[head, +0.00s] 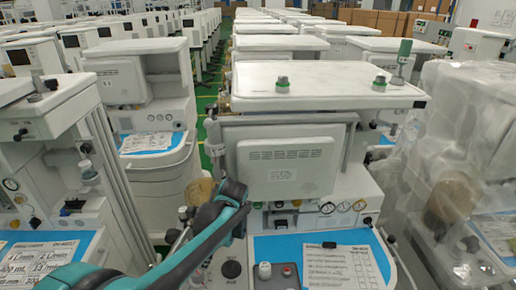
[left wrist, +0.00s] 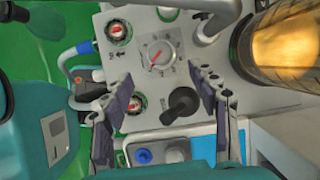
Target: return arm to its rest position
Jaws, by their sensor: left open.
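My left arm (head: 205,225), teal and black, comes in from the bottom left of the head view and reaches the front of the middle cart (head: 330,88). Its gripper cannot be made out there. In the left wrist view my left gripper (left wrist: 160,78) has its two dark fingers spread apart, with nothing held between them. A black knob (left wrist: 181,104) and a round dial (left wrist: 157,55) on a grey panel show between and beyond the fingers. I cannot tell whether a finger touches the panel. My right gripper is in neither view.
A blue knob (left wrist: 144,156) is low in the wrist view; an amber cylinder (left wrist: 280,50) is at upper right. A plastic-wrapped cart (head: 465,150) stands close on the right, another cart (head: 45,120) on the left. Green floor (head: 206,100) shows in a narrow aisle.

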